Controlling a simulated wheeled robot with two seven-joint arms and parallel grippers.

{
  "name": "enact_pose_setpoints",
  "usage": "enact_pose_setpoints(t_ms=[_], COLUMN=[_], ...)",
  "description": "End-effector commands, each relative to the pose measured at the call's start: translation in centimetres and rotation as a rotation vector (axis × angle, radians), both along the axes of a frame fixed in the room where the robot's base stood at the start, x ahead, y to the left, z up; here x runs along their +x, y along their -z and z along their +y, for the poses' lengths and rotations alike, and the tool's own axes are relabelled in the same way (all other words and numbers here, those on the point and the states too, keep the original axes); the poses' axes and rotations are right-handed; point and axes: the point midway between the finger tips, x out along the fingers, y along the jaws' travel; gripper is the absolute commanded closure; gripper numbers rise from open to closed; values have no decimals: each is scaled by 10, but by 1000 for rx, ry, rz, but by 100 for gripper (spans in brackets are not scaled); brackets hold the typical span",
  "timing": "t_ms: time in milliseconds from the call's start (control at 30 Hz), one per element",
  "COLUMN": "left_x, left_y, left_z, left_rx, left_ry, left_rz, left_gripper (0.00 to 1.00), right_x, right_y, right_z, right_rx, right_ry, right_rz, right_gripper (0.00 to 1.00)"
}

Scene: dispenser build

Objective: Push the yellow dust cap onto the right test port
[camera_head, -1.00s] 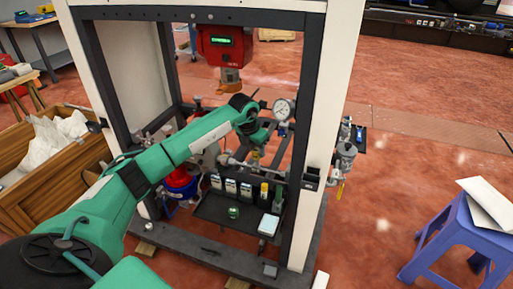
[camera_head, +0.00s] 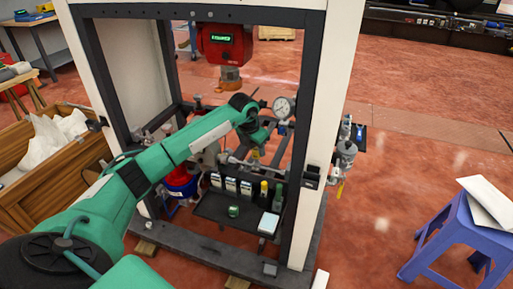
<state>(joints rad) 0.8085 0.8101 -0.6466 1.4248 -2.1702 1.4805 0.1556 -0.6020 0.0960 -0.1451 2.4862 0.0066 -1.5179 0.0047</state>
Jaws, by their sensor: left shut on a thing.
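My left arm reaches in from the left through the open front of the white and dark frame (camera_head: 336,85). My left gripper (camera_head: 258,137) is beside the pipework, below and left of the round pressure gauge (camera_head: 284,108). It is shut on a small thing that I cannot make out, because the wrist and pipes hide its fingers. A small yellow spot (camera_head: 255,154) shows just below the gripper. It is too small to tell whether it is the dust cap. I cannot single out the right test port among the fittings. My right gripper is not in view.
A red unit with a lit display (camera_head: 224,40) hangs above my wrist. A dark tray (camera_head: 208,207) with several small containers stands below the pipework. A filter with a yellow lever (camera_head: 345,155) sticks out right of the frame. A blue stool (camera_head: 443,240) stands at right on clear floor.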

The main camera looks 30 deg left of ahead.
Motion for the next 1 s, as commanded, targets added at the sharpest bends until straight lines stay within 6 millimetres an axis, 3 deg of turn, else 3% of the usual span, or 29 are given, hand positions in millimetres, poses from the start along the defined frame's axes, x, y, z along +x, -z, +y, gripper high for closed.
enact_pose_setpoints(t_ms=[1000], left_x=[0], left_y=[26], left_z=[0], left_rx=[0], left_ry=[0], left_rz=[0], left_gripper=[89], right_x=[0], right_y=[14], right_z=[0], right_rx=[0], right_ry=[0], right_rz=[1], right_gripper=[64])
